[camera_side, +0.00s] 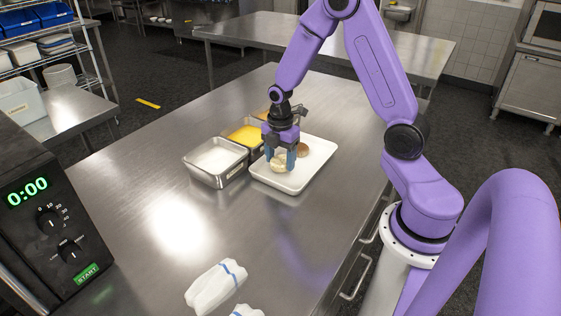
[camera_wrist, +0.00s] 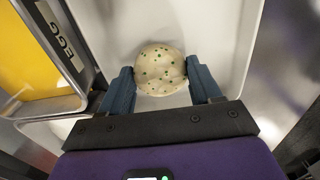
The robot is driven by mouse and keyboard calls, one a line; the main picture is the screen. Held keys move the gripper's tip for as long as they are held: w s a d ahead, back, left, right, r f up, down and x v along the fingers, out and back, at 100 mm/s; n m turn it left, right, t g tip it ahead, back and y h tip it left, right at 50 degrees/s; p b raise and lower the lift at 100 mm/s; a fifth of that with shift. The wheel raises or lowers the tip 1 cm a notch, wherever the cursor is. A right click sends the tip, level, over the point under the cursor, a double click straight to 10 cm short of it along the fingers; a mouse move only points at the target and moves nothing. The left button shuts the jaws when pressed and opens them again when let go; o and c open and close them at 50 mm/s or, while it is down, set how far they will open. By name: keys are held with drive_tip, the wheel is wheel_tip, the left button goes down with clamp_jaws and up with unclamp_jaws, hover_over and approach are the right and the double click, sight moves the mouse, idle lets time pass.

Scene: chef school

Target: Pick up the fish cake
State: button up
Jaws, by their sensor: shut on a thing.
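The fish cake (camera_wrist: 160,68) is a pale, round patty with green flecks, seen between my fingers in the wrist view. In the side view the fish cake (camera_side: 278,163) is at the white tray, low between the fingertips. My gripper (camera_side: 281,158) points down over the tray and is shut on the fish cake. In the wrist view my gripper (camera_wrist: 163,88) has one blue finger against each side of it. I cannot tell whether the fish cake still touches the tray. The white tray (camera_side: 290,186) lies flat on the steel table.
Metal pans, one with pale contents (camera_side: 215,158) and one with yellow contents (camera_side: 247,135), stand left of the tray. White cloths (camera_side: 215,287) lie at the front. The table's left middle is clear.

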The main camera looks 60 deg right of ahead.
drive_tip(key=s+a+r, duration=0.3)
drive_tip(key=s+r, duration=0.9)
drive_tip(key=s, duration=0.1)
hover_over(216, 169)
wheel_tip(216, 169, down, 3)
drive_tip(key=shift+s+d+f, duration=0.1)
drive_tip(key=shift+s+f, duration=0.1)
drive_tip(key=shift+f, duration=2.25)
drive_tip(key=shift+s+f, duration=0.15)
drive_tip(key=shift+f, duration=2.25)
drive_tip(key=shift+f, duration=0.25)
drive_tip(key=shift+d, duration=0.5)
drive_tip(key=shift+a, duration=1)
drive_tip(key=shift+w+d, duration=0.4)
drive_tip(key=shift+d, duration=0.1)
